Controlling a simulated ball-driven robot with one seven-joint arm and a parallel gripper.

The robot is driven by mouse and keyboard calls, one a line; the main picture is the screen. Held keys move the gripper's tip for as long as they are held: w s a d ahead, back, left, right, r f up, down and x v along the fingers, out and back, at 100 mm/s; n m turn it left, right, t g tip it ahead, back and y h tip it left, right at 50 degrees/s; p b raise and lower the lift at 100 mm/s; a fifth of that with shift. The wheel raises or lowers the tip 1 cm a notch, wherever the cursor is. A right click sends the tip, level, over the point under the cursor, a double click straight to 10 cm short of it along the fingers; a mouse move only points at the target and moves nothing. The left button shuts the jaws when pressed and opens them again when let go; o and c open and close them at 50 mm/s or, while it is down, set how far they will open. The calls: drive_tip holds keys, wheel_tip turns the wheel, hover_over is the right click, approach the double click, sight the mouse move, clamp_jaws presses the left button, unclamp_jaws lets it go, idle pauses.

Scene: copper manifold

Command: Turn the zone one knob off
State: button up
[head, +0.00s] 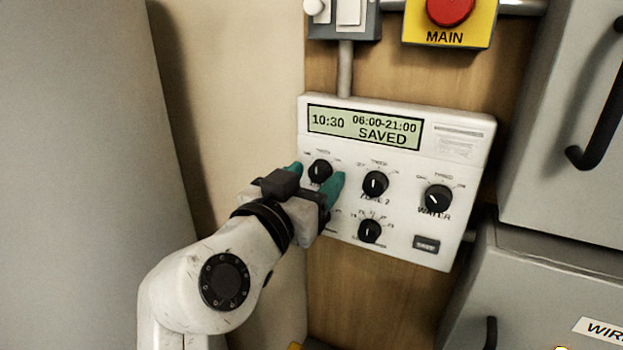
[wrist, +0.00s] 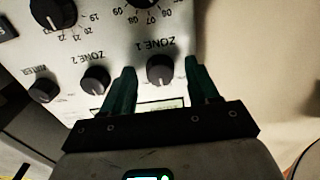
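The zone one knob (head: 319,171) is a round black dial on the white control panel (head: 465,175), the leftmost in its row in the head view. In the wrist view the zone one knob (wrist: 160,69) shows upside down under its "ZONE 1" label, with a pale pointer mark. My gripper (head: 317,174) is at the panel, with one teal finger on each side of this knob. In the wrist view gaps show between the knob and both fingers of my gripper (wrist: 160,66). Part of the knob's lettering is hidden in the head view.
The zone two knob (head: 375,184), water knob (head: 438,198) and a lower dial (head: 370,231) are close to the right. The display (head: 365,127) reads "10:30 06:00-21:00 SAVED". A red MAIN button (head: 450,10) is above; grey cabinets (head: 575,130) stand right.

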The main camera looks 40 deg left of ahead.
drive_tip(key=c, duration=1)
drive_tip(key=shift+n, duration=0.3)
drive_tip(key=n+p, duration=0.1)
drive_tip(key=n, duration=0.3)
drive_tip(key=shift+r+p, duration=0.1)
drive_tip(key=shift+p, duration=0.3)
drive_tip(key=shift+n+p, duration=0.9)
drive_tip(key=shift+n, duration=1.2)
drive_tip(key=o, duration=1)
